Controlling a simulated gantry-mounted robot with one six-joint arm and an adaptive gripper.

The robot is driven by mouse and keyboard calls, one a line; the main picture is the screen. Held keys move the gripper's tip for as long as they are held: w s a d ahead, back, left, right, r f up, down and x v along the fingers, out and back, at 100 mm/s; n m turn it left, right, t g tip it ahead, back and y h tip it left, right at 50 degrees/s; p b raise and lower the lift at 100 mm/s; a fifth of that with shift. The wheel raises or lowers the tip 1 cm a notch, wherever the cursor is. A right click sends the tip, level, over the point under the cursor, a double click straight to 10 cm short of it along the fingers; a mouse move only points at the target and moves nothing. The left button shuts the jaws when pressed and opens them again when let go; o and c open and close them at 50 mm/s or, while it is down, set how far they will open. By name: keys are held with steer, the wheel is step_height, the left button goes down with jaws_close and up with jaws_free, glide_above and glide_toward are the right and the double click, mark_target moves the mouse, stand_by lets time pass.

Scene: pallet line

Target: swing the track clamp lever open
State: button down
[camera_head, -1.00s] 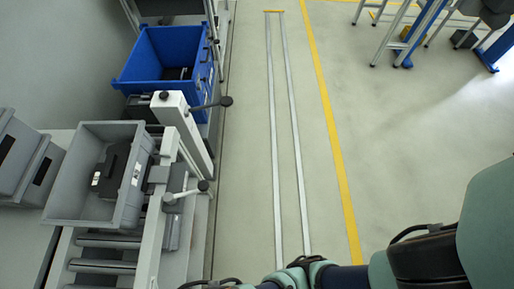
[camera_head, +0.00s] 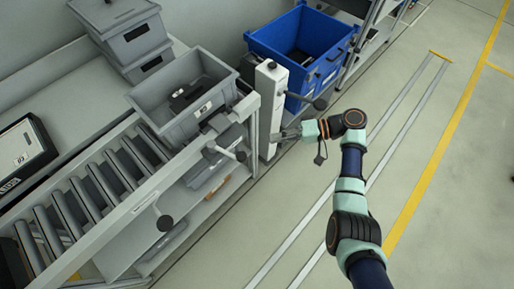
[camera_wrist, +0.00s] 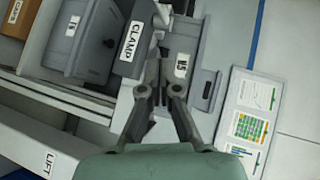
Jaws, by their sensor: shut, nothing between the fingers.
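A white post (camera_head: 267,112) stands at the conveyor's edge, with a dark-knobbed lever (camera_head: 307,100) sticking out to the right near its upper part. A second dark-knobbed lever (camera_head: 226,151) sits lower left on the rail beside the grey tote. I cannot tell from the head view which one is the clamp lever. In the wrist view a white CLAMP label (camera_wrist: 137,41) is on a grey part just left of the fingertips. My gripper (camera_head: 281,135) is shut and empty beside the post; it also shows in the wrist view (camera_wrist: 160,70). Its fingers hide part of the fixture behind.
A grey tote (camera_head: 160,112) holding a dark part rests on the conveyor. A blue bin (camera_head: 282,50) is just behind the post. Rollers (camera_head: 75,205) run lower left. A LIFT label (camera_wrist: 48,164) shows in the wrist view. Open floor (camera_head: 440,200) lies to the right.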

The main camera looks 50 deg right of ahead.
steer(key=s+d+r+m+t, duration=0.1)
steer(key=s+d+t, duration=0.1)
steer(key=s, duration=0.3)
steer(key=shift+s+d+r+y, duration=0.2)
steer(key=shift+d+y, duration=0.2)
steer(key=shift+d, duration=0.15)
steer(key=s+a+b+x, duration=0.1)
steer(key=a+x, duration=0.1)
steer(key=x, duration=1.1)
steer(key=shift+s, duration=0.45)
steer(key=shift+a, duration=0.2)
steer(key=shift+s+a+m+t+h+p, duration=0.25)
steer(key=shift+a+m+t+h+p, duration=0.15)
steer(key=shift+p, duration=0.6)
